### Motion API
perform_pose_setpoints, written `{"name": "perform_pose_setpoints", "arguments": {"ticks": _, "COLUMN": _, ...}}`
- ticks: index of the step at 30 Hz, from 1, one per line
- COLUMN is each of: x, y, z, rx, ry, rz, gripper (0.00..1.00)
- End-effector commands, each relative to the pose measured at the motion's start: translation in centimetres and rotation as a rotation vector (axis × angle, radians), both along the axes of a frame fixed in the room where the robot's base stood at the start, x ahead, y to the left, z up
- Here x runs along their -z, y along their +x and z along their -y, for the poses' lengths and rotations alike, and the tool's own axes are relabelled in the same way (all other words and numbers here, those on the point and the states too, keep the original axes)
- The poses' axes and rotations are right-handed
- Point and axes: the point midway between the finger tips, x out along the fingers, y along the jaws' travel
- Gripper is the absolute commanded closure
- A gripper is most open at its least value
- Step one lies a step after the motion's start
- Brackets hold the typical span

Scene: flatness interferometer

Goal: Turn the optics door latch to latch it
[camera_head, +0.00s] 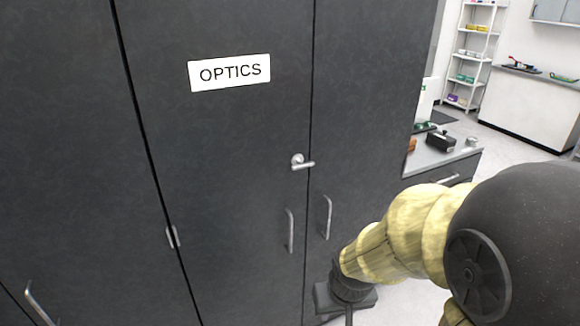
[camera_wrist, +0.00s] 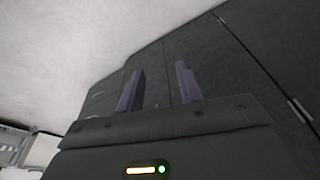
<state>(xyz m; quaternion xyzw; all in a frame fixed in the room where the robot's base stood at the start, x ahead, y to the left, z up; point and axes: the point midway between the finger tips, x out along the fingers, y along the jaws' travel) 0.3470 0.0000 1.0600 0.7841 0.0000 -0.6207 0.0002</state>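The dark optics door (camera_head: 215,130) carries a white OPTICS label (camera_head: 230,72) and is closed in the head view. Its silver latch (camera_head: 300,162) sits near the door's right edge. The latch lever lies nearly level, pointing right across the seam onto the neighbouring door (camera_head: 365,90). My gripper (camera_wrist: 158,85) shows two separate fingers with nothing between them in the wrist view. In the head view my wrist is low and to the right of the latch, well apart from it, and the fingertips are mostly hidden. The latch cannot be made out in the wrist view.
Vertical handles (camera_head: 290,230) and (camera_head: 327,217) stand out below the latch, on either side of the seam. A grey counter (camera_head: 435,155) with small items is to the right. A shelf rack (camera_head: 472,50) stands farther back. The space before the latch is clear.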

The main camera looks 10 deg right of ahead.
Motion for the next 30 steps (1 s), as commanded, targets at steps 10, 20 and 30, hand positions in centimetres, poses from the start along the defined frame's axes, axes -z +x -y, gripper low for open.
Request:
{"name": "perform_pose_setpoints", "arguments": {"ticks": 10, "x": 0.0, "y": 0.2, "z": 0.1, "rx": -0.002, "ry": -0.001, "rz": 0.005, "gripper": 0.44}}
{"name": "perform_pose_setpoints", "arguments": {"ticks": 20, "x": 0.7, "y": 8.4, "z": 1.8, "rx": -0.121, "ry": -0.043, "rz": 0.243, "gripper": 0.1}}
{"name": "perform_pose_setpoints", "arguments": {"ticks": 30, "x": -2.0, "y": 20.2, "z": 2.4, "rx": -0.286, "ry": 0.07, "rz": 0.775, "gripper": 0.1}}
